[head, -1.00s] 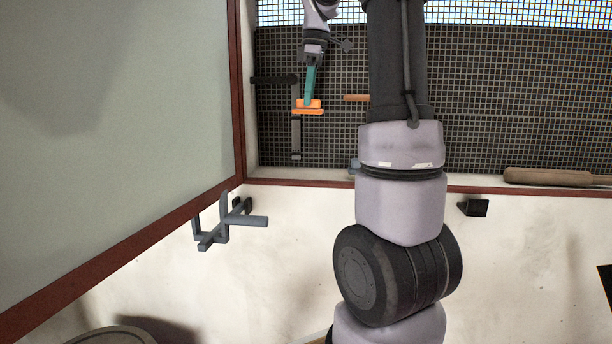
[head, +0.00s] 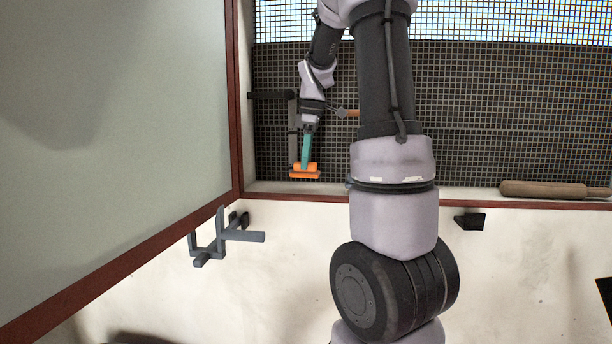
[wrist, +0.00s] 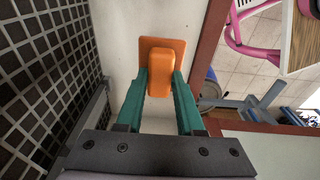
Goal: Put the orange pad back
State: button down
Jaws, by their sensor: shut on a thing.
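The orange pad (head: 305,174) is a flat plate with a raised grip block on it. My gripper (head: 306,163) has teal fingers shut on that block. In the head view the pad is in front of the dark grid, just above the pale sill. In the wrist view the pad (wrist: 160,62) sits between the tips of my gripper (wrist: 160,82), with its plate beyond the block. A pale surface shows behind it. I cannot tell whether the pad touches that surface. A blue-grey bracket with upright prongs (head: 222,240) is on the pale wall below.
A red-brown frame (head: 236,120) edges the large grey panel at the left. A wooden roller (head: 555,189) lies on the sill at the right. A small black block (head: 470,221) is on the wall. The wrist view shows a pink-framed chair (wrist: 255,40) at upper right.

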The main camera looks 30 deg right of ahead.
aim_at(306, 174)
jog(key=shift+f, duration=2.2)
jog(key=c, duration=0.5)
grip_release()
jog(key=shift+f, duration=0.1)
jog(key=r, duration=0.6)
jog(key=d+r, duration=0.1)
jog(key=r, duration=0.2)
jog(key=shift+s+r, duration=0.15)
jog(key=shift+s, duration=0.15)
jog(key=shift+s+r, duration=0.15)
jog(key=shift+r, duration=0.45)
jog(key=s+a+m+t, duration=0.2)
jog(key=s+a+m, duration=0.2)
jog(key=s+m, duration=0.1)
jog(key=s+a+m+t, duration=0.2)
jog(key=s+a+m, duration=0.3)
jog(key=s, duration=0.2)
jog(key=s+a+f+m+t, duration=0.1)
jog(key=s+a+m+t, duration=0.1)
jog(key=s+a+m, duration=0.3)
jog(key=shift+s+a+y, duration=0.25)
jog(key=shift+s+y, duration=0.15)
jog(key=shift+s, duration=0.6)
